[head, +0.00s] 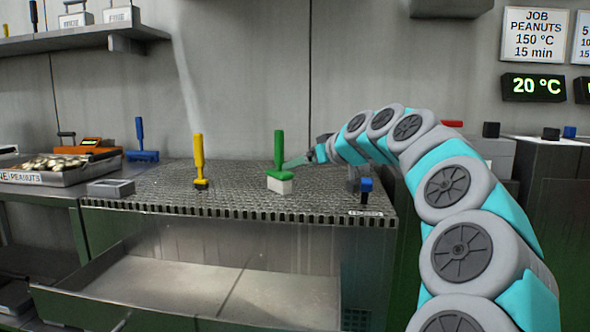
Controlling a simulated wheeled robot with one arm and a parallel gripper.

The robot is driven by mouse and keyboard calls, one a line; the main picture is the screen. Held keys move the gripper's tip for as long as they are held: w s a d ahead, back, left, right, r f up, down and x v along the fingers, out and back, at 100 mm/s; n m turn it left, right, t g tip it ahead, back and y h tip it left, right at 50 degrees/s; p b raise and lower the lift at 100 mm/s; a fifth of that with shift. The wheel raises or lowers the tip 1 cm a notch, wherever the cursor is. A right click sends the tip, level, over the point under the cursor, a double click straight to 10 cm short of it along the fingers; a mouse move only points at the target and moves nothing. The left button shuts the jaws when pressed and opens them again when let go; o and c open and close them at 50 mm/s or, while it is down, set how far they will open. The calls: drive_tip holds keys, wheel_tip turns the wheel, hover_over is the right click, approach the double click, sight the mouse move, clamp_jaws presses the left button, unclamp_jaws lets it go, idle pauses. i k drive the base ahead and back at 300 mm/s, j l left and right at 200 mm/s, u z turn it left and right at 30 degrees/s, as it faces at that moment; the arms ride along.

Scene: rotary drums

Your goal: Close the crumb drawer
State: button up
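The crumb drawer (60,298) is pulled out at the front of the metal bench, below its perforated top. Its pale, shallow inside is visible, with a thin dark line across it. My gripper (300,160) is above the bench top, beside the green-handled tool, well above and behind the drawer. The gripper is small and seen from the side, so its opening is unclear. I cannot tell whether it touches the green tool.
On the bench (235,182) stand a green-handled tool (279,150) on a white block, a yellow-handled tool (199,160), a blue-topped piece (366,186) and a grey box (111,188). A peanut tray (60,172) is at the left. A shelf (75,38) hangs at the upper left.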

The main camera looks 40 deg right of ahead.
sight(116, 290)
drive_tip(key=k+j+u, duration=0.1)
drive_tip(key=k+j, duration=0.65)
drive_tip(key=k, duration=0.05)
